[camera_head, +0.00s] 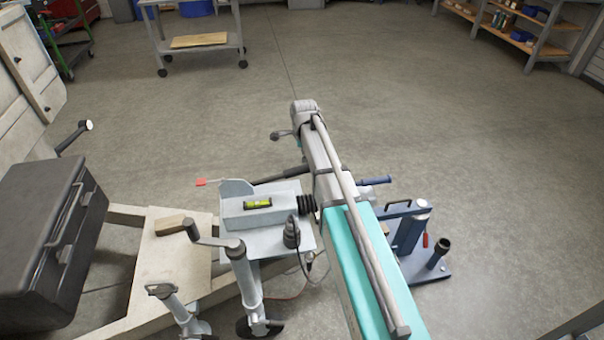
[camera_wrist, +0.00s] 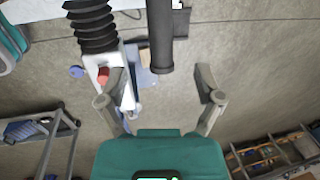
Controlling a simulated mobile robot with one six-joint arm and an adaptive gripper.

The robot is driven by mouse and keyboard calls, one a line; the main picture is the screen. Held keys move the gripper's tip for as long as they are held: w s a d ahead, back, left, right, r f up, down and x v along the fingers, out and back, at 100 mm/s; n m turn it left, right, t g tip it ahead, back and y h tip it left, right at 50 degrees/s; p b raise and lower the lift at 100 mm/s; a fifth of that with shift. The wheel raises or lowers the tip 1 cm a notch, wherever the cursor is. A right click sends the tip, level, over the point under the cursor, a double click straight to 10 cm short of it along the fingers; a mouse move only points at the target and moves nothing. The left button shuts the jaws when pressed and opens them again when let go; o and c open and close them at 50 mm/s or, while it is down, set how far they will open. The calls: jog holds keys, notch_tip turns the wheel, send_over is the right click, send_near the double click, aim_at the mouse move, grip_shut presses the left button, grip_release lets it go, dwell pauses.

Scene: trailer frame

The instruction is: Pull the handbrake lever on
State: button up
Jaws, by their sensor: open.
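The handbrake lever (camera_head: 279,176) is a dark bar on the grey coupling housing (camera_head: 240,212). In the head view it slopes up to the right and its far end passes behind my arm. In the wrist view the lever (camera_wrist: 160,35) comes down from the top as a thick black grip with a blunt end. My gripper (camera_wrist: 163,76) is open, with one finger to each side of the grip's end in the picture. The grip looks apart from both fingers; depth is hard to judge. In the head view my arm hides most of the gripper.
Black bellows (camera_head: 306,203) sit beside the lever and show in the wrist view (camera_wrist: 92,25). A jockey-wheel crank (camera_head: 213,238), a black box (camera_head: 45,235) and a blue stand (camera_head: 410,235) stand around the frame. The floor beyond is clear up to a cart (camera_head: 200,42).

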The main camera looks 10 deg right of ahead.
aim_at(300, 167)
jog(key=shift+w+f+b, duration=0.35)
jog(key=shift+f+b, duration=1.35)
jog(key=shift+f, duration=0.1)
jog(key=shift+w+f+b, duration=0.35)
jog(key=shift+f+b, duration=1.35)
jog(key=shift+f, duration=0.1)
jog(key=shift+w+f+b, duration=0.35)
jog(key=shift+f+b, duration=1.35)
jog(key=shift+f, duration=0.1)
